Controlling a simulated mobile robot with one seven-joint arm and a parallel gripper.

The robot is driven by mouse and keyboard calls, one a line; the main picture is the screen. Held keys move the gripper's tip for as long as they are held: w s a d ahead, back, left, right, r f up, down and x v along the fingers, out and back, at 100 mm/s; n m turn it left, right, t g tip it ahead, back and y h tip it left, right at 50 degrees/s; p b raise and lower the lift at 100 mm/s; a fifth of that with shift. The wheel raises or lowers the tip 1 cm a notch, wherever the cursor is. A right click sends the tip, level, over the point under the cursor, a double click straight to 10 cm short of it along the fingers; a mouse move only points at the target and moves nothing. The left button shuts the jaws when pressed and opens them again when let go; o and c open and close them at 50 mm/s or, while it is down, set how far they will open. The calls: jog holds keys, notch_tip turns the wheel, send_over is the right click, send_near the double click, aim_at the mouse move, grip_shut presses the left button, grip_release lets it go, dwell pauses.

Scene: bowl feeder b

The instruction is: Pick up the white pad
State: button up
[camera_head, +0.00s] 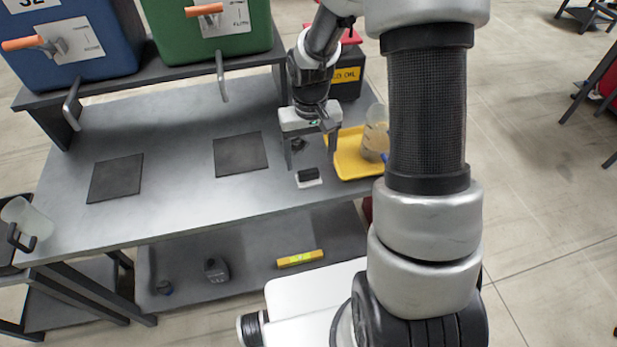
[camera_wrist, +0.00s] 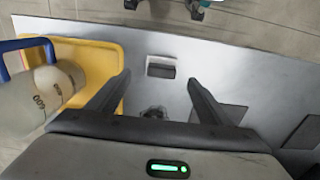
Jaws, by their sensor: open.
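The white pad (camera_head: 309,183) is a small pale piece with a dark block or part on its top, lying on the grey metal table just left of the yellow tray. In the wrist view the white pad (camera_wrist: 160,61) lies just beyond the fingertips, centred between them, with its dark part on the near side. My gripper (camera_head: 311,160) is open and empty, pointing down above the table near the pad; its two fingers also show spread in the wrist view (camera_wrist: 158,77). I cannot tell the exact height of the fingertips above the table.
The yellow tray (camera_head: 348,165) holds a clear measuring jug (camera_head: 376,138), close right of my gripper. A small dark object (camera_head: 298,144) sits behind the pad. Two dark mats (camera_head: 240,154) lie left. Blue (camera_head: 75,40) and green (camera_head: 215,25) bins stand on the rear shelf.

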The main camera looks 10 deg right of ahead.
aim_at(309, 171)
notch_tip(309, 171, down, 7)
jog(key=shift+w+a+r, duration=0.1)
jog(key=shift+a+r, duration=0.05)
jog(key=c, duration=1.2)
jog(key=shift+o, duration=0.2)
jog(key=shift+r+p, duration=0.3)
jog(key=shift+r, duration=4.75)
